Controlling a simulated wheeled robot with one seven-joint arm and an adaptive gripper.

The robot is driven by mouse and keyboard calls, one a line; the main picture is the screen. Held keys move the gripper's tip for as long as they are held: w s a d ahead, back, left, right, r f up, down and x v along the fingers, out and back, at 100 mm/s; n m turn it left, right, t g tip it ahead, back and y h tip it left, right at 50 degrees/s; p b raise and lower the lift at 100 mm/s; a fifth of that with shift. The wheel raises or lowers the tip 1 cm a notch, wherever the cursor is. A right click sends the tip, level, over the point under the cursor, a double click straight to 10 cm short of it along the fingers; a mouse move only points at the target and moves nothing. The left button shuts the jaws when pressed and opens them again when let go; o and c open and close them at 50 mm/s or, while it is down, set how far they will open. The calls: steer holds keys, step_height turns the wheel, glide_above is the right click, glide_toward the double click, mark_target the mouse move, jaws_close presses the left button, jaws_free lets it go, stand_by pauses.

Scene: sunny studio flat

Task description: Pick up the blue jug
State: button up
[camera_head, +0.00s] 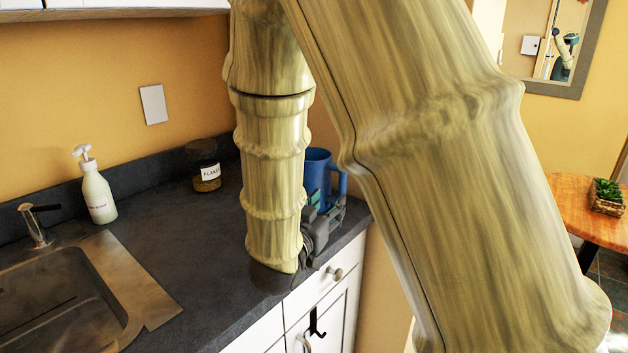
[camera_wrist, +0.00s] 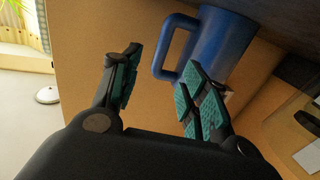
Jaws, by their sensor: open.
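The blue jug (camera_head: 318,170) stands on the dark counter near its right end, partly hidden behind my arm and gripper in the head view. Its handle points right there. My gripper (camera_head: 325,212) is low at the counter's front edge, just in front of the jug. In the wrist view, the jug (camera_wrist: 222,45) appears at the top, with its handle toward the gap between the fingers. My gripper (camera_wrist: 162,58) is open there, with teal pads apart and nothing between them. The right finger overlaps the jug's lower part in the picture; I cannot tell whether they touch.
A flakes jar (camera_head: 206,178) and a white soap bottle (camera_head: 97,192) stand farther left on the counter (camera_head: 165,225). A sink (camera_head: 60,300) is at the left front. A wooden table (camera_head: 570,205) with a plant is at the right.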

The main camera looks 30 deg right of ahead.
mark_target(341, 185)
steer(key=shift+w, duration=0.4)
steer(key=shift+w+d, duration=0.15)
steer(key=x, duration=0.5)
steer(key=shift+d+r, duration=0.1)
steer(key=shift+d, duration=0.25)
steer(key=x, duration=0.4)
steer(key=shift+w+d+r+p, duration=0.1)
steer(key=shift+w+d+p, duration=0.1)
steer(key=shift+d+p, duration=0.15)
steer(key=shift+a, duration=0.1)
jaws_close()
